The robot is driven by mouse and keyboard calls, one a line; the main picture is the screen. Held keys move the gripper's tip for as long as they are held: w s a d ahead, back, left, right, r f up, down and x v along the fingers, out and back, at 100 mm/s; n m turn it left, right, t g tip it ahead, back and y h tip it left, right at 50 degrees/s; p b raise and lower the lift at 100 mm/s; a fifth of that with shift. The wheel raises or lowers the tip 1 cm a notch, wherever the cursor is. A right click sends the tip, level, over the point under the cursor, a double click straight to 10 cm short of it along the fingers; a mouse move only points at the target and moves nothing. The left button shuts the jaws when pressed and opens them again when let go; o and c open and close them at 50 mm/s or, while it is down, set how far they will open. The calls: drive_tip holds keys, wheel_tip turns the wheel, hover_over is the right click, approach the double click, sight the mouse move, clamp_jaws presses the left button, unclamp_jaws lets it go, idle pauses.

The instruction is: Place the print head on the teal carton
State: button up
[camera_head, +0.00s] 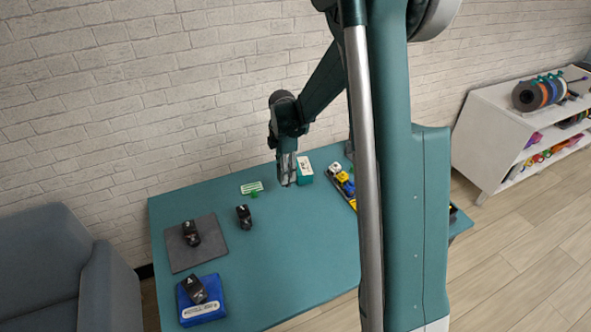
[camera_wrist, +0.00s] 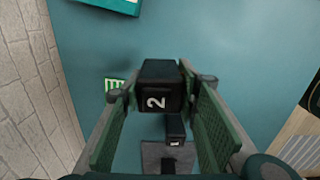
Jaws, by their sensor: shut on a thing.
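My gripper (camera_head: 287,182) hangs above the back of the table, just left of the teal carton (camera_head: 304,164). In the wrist view my gripper (camera_wrist: 158,100) is shut on a black print head (camera_wrist: 160,72) marked "2". In the head view the held print head is hard to make out between the fingers. The teal carton has a white label on top and stands on the table; its edge also shows at the top of the wrist view (camera_wrist: 110,3). The held print head appears apart from the carton.
Another black print head (camera_head: 243,216) lies on the teal table (camera_head: 275,265), one on a grey mat (camera_head: 212,252), one on a blue box (camera_head: 215,300). A green-and-white card (camera_head: 252,187) lies left of my gripper. A tray of colourful items (camera_head: 345,186) is right of the carton.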

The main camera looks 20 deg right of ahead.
wheel_tip(320, 180, up, 6)
drive_tip(key=p, duration=0.4)
hover_over(302, 165)
drive_tip(key=shift+d+f, duration=0.1)
drive_tip(key=shift+f, duration=0.1)
drive_tip(key=shift+f+b, duration=0.45)
drive_tip(key=shift+f, duration=2.7)
drive_tip(key=shift+f, duration=0.1)
drive_tip(key=shift+f, duration=1.75)
drive_tip(key=shift+f, duration=0.15)
drive_tip(key=o, duration=1)
